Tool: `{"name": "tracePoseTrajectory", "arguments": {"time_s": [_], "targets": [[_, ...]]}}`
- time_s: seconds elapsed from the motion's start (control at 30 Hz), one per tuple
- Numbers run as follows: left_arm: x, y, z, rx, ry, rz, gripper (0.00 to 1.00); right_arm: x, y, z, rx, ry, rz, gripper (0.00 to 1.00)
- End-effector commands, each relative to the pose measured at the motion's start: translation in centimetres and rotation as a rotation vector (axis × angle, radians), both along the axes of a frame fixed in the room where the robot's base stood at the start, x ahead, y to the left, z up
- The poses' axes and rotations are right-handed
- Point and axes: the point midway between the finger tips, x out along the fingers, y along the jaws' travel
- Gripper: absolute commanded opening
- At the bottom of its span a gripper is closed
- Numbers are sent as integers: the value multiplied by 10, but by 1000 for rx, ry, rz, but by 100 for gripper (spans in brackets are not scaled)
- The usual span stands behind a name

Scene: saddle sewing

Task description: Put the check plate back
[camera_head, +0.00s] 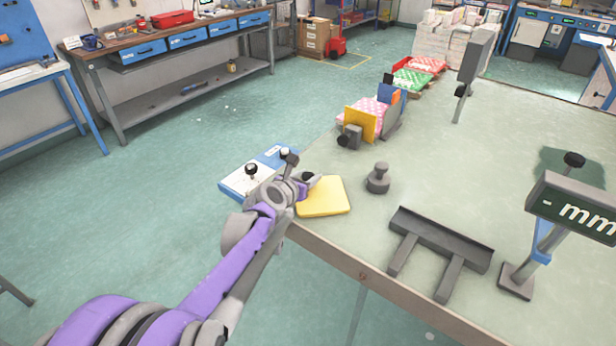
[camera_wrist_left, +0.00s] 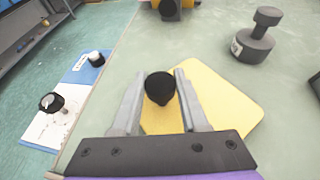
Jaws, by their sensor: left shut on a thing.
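A yellow plate (camera_head: 325,198), likely the check plate, is at the left front edge of the table. It also shows in the left wrist view (camera_wrist_left: 228,95), turned at an angle under the fingers. A black knob (camera_wrist_left: 160,88) stands over it between the two fingers. My left gripper (camera_head: 307,183) is shut on this knob. I cannot tell whether the plate rests on the table or hangs just above it. My right gripper is not in view.
A white and blue board (camera_head: 238,184) with knobs lies left of the plate. A grey knobbed weight (camera_head: 378,178) and a dark forked bracket (camera_head: 440,240) stand to the right. Colored plates (camera_head: 362,122) stand behind. A "mm" display (camera_head: 575,208) is at far right.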

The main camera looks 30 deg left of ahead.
Motion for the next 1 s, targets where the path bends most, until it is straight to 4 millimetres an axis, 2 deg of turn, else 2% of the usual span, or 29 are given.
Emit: {"name": "tracePoseTrajectory", "arguments": {"time_s": [0.03,0.17,0.2,0.57,0.67,1.0], "targets": [[0,0,-2,0,0,0,47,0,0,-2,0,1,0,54],[0,0,-1,0,0,0,71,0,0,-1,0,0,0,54],[0,0,-1,0,0,0,74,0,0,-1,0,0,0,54],[0,0,5,0,0,0,74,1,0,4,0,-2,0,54],[-12,-1,8,0,0,0,74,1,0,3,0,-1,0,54],[-74,-8,34,0,0,2,74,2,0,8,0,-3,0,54]]}}
